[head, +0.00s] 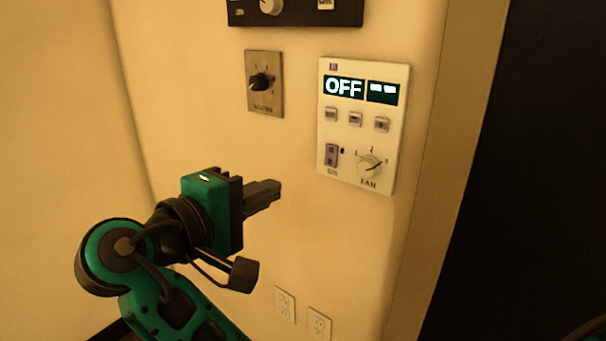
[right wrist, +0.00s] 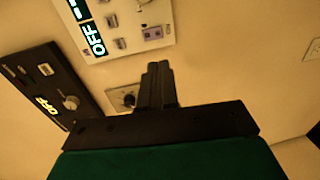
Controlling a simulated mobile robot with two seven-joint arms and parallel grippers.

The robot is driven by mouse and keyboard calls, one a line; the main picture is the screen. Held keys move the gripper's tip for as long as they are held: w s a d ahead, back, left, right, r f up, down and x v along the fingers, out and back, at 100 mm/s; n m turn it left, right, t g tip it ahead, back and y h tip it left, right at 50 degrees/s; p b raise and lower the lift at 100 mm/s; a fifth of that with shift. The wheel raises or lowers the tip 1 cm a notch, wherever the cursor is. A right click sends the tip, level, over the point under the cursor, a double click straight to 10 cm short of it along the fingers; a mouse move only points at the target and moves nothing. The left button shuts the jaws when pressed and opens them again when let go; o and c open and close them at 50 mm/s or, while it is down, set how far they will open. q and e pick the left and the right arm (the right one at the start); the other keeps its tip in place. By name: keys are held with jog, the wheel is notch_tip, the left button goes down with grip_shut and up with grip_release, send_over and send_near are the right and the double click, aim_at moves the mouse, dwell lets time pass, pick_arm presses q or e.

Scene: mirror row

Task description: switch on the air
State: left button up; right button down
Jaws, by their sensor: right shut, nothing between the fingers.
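The white air control panel (head: 362,125) is on the wall, right of centre in the head view. Its display (head: 343,87) reads OFF. Below are three small buttons (head: 355,119), a rocker switch (head: 331,155) marked ON and a fan knob (head: 369,166). The panel also shows at the top of the right wrist view (right wrist: 130,25). My right gripper (head: 276,187) is shut and empty, left of and a little lower than the rocker switch, apart from the panel. In the right wrist view its fingers (right wrist: 159,72) are together. My left gripper is not in view.
A grey plate with a dark knob (head: 261,84) is left of the panel. A black panel (head: 300,12) is above; its display reads OFF in the right wrist view (right wrist: 47,105). A dark opening lies right of the wall edge.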

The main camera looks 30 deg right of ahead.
aim_at(329, 164)
jog(key=b+x, duration=0.2)
jog(key=x, duration=1.1)
jog(key=shift+b, duration=0.35)
jog(key=shift+w+d, duration=0.15)
jog(key=shift+d, duration=0.25)
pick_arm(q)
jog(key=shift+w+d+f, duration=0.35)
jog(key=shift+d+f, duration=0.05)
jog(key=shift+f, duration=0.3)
